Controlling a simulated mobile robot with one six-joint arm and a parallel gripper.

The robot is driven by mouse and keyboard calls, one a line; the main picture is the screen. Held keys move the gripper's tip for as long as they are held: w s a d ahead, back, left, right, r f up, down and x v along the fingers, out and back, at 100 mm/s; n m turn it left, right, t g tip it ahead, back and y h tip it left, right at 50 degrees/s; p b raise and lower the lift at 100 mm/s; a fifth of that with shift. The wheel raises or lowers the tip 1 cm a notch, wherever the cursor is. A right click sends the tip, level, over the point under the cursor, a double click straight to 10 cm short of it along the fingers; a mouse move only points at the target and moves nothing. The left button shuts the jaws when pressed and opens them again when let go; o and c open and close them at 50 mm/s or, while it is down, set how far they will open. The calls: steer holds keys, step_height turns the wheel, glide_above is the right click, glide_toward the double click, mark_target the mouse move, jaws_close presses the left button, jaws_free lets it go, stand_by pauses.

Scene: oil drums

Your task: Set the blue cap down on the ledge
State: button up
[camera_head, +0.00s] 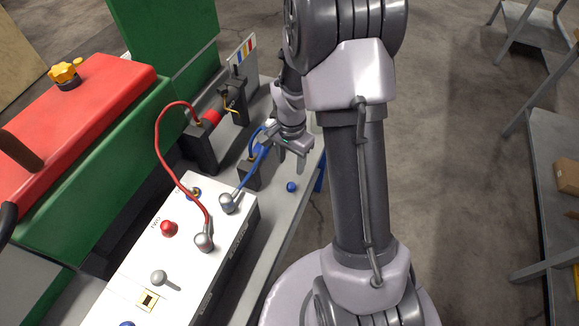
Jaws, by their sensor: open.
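The blue cap (291,187) is a small round blue piece on the bare grey surface of the ledge (270,222), close to its right edge. My gripper (291,162) is above and just behind the cap in the picture, with its fingers pointing down. The jaws are spread and nothing shows between them. The cap appears clear of the fingertips.
A white box (150,265) with a red knob (168,228) and silver connectors stands left of the ledge's free strip. Red (158,140) and blue (246,178) cables arch to dark holders. A red and green machine (100,90) is at left. Shelving (555,150) stands right, across open floor.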

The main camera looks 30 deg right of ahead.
steer(key=s+a+r+n+t, duration=0.1)
steer(key=a+r+n, duration=0.15)
steer(key=r, duration=0.55)
steer(key=s+a+r+n+t, duration=0.15)
steer(key=a+r, duration=0.25)
steer(key=r, duration=0.4)
steer(key=s+a+r+n+t+y, duration=0.1)
steer(key=s+a+r+n, duration=0.1)
steer(key=s+a+r, duration=0.2)
steer(key=s+a+r+n+t+y, duration=0.1)
steer(key=s+a+r, duration=0.4)
steer(key=s, duration=0.5)
steer(key=shift+s+a+r+n+t, duration=0.3)
steer(key=shift+r+n+t, duration=0.3)
steer(key=shift+n, duration=0.4)
